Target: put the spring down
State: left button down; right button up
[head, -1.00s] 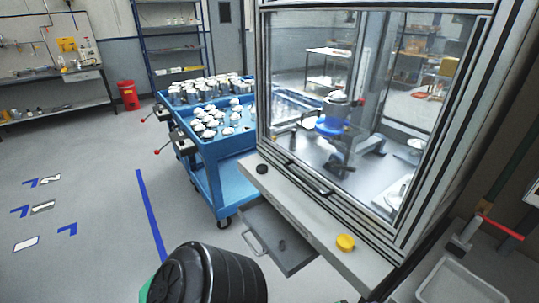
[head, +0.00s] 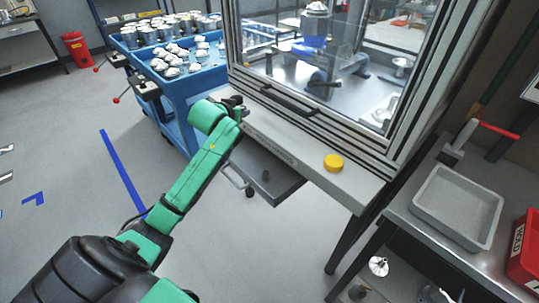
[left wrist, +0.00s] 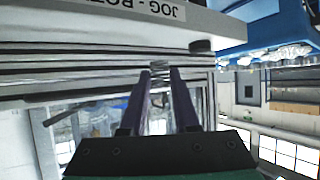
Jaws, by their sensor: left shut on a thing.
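The spring (left wrist: 159,70) shows in the left wrist view as a small coiled piece between the tips of two purple fingers. My left gripper (left wrist: 160,82) is shut on it. In the head view my green left arm reaches up from the lower left, and the left gripper (head: 238,104) is at the left end of the pale ledge (head: 300,155) in front of the glass enclosure. The spring is too small or hidden to make out there. I cannot tell whether it touches anything besides the fingers. My right gripper is in neither view.
A yellow button (head: 333,162) stands on the ledge. An open grey drawer (head: 284,190) with a small dark peg hangs below it. A blue cart (head: 180,100) with parts stands to the left. A grey tray (head: 458,206) and red bin (head: 527,250) are at right.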

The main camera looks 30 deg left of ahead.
aim_at(246, 160)
pick_arm(q)
notch_tip(246, 160, down, 18)
jog(key=shift+d+f+b, duration=0.1)
jog(key=shift+f+b, duration=0.15)
jog(key=shift+b, duration=0.45)
jog(key=c, duration=0.9)
grip_release()
jog(key=shift+r, duration=0.1)
jog(key=p+v, duration=0.1)
jog(key=v, duration=1.1)
jog(key=shift+s+p, duration=0.1)
jog(key=shift+p, duration=0.3)
